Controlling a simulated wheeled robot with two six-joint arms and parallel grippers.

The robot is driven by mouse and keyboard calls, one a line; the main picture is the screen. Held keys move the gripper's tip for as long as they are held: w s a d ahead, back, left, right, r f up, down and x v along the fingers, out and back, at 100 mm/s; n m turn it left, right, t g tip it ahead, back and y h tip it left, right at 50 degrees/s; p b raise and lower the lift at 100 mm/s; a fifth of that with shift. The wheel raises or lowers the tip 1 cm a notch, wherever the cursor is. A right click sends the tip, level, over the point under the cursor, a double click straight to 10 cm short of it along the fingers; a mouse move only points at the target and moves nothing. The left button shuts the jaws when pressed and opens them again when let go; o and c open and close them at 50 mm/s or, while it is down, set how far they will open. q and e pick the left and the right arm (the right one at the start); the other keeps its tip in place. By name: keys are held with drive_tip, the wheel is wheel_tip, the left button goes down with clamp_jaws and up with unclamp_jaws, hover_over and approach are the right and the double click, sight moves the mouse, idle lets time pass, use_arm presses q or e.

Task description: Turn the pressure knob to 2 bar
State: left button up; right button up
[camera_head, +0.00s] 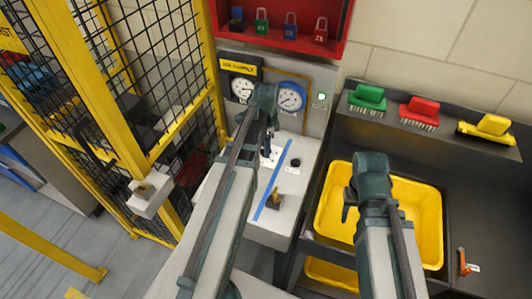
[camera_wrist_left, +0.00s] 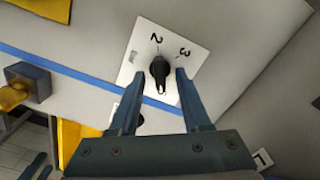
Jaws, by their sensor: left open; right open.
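The pressure knob (camera_wrist_left: 160,70) is black and sits on a white scale plate (camera_wrist_left: 138,58) with the numerals 2 and 3 visible. A pale mark shows at the knob's lower end in the left wrist view; I cannot tell for sure which end is its pointer. My left gripper (camera_wrist_left: 160,74) is open with its fingertips on either side of the knob; contact is not clear. In the head view my left gripper (camera_head: 268,144) hangs over the white panel and hides the knob. My right gripper (camera_head: 348,205) is open and empty over the yellow basin.
Two round gauges, one white (camera_head: 242,89) and one blue-rimmed (camera_head: 291,96), stand behind the panel. A blue strip (camera_head: 272,185) and a brass fitting (camera_head: 275,194) are close to my left gripper. The yellow basin (camera_head: 428,212) is at right. A yellow-framed mesh fence (camera_head: 150,85) stands left.

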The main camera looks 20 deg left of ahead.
use_arm(q)
drive_tip(key=shift+f, duration=0.15)
drive_tip(key=shift+c, duration=0.3)
clamp_jaws()
drive_tip(key=shift+n, duration=0.3)
